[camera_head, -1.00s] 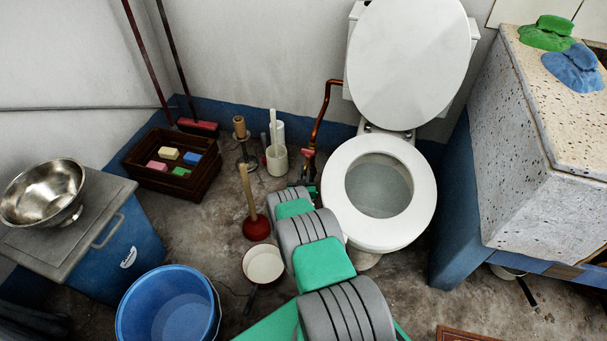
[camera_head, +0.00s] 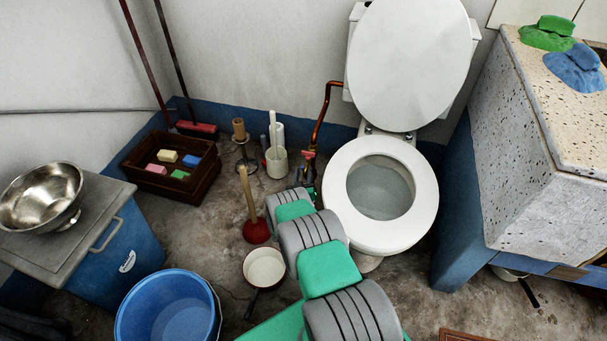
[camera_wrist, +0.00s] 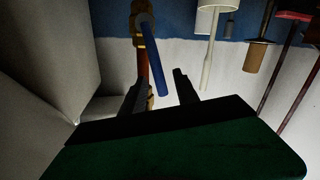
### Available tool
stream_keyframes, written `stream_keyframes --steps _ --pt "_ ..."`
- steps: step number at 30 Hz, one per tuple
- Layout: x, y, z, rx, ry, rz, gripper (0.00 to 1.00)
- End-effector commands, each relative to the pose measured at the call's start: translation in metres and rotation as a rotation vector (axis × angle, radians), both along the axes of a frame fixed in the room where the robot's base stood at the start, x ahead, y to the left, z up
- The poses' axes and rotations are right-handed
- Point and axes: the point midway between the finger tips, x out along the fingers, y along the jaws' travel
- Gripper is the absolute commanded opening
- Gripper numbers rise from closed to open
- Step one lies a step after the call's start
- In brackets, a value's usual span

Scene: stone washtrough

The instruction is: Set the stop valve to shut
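The stop valve (camera_wrist: 144,25) is on a copper pipe beside the toilet, and its blue lever (camera_wrist: 154,62) shows in the wrist view. In the head view the valve area (camera_head: 308,156) is small, low on the pipe and partly hidden by my arm. My gripper (camera_wrist: 161,84) is open. Its two dark fingers stand apart, and the lever's free end appears between them in the wrist view. I cannot tell whether either finger touches the lever.
The toilet (camera_head: 352,225) stands close to the right of my arm. A blue bucket (camera_head: 140,325) and a brown crate (camera_head: 150,182) are farther left.

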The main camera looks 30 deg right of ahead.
Motion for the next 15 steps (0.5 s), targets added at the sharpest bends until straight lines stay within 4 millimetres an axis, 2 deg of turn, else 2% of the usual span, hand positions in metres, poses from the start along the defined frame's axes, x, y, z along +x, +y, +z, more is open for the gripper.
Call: stream_keyframes --steps 7,15 --pt "-0.007 0.006 0.002 0.000 0.003 0.001 0.37" --pt "-0.048 0.038 0.006 -0.002 0.004 0.004 0.37"
